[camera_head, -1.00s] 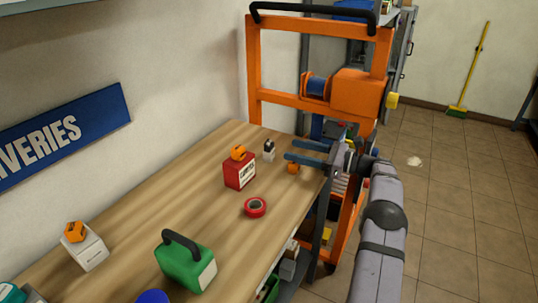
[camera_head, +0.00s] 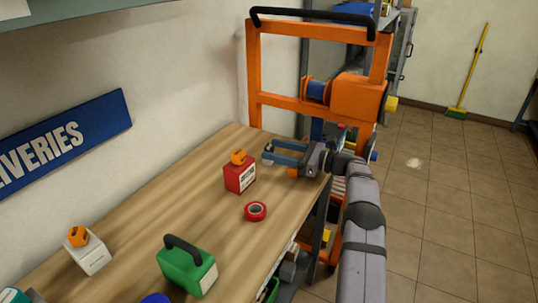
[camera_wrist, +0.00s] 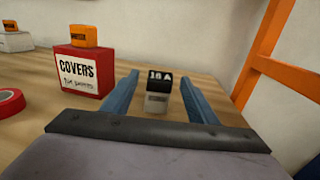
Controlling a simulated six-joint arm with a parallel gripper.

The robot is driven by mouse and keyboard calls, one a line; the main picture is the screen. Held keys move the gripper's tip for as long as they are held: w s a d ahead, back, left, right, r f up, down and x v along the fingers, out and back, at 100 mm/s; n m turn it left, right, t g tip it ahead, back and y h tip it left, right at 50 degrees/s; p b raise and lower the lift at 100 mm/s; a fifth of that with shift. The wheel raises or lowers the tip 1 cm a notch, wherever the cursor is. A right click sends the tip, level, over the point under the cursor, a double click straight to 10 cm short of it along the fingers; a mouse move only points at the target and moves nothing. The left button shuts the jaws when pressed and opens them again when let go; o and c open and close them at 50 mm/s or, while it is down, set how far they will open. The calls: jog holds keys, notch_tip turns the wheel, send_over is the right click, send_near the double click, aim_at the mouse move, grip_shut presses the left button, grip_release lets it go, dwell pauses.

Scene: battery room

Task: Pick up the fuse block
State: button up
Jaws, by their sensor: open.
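The fuse block is a small block with a black top marked "16 A" and a pale lower part. In the wrist view the fuse block (camera_wrist: 158,96) stands upright on the wooden bench, between my two blue fingers as seen from the wrist. My gripper (camera_wrist: 157,78) is open, with a gap showing on both sides of the block. In the head view my gripper (camera_head: 267,153) reaches left over the bench's far end, and its fingers largely hide the block there. I cannot tell how far the fingertips are past the block.
A red "COVERS" box (camera_head: 239,178) with an orange piece on top stands left of my gripper. A red tape roll (camera_head: 255,211) lies nearer. An orange trolley frame (camera_head: 254,80) stands behind.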

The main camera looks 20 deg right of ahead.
jog(key=shift+c, duration=0.3)
jog(key=c, duration=1.1)
jog(key=shift+r, duration=0.1)
notch_tip(320, 180, up, 10)
jog(key=shift+f, duration=0.1)
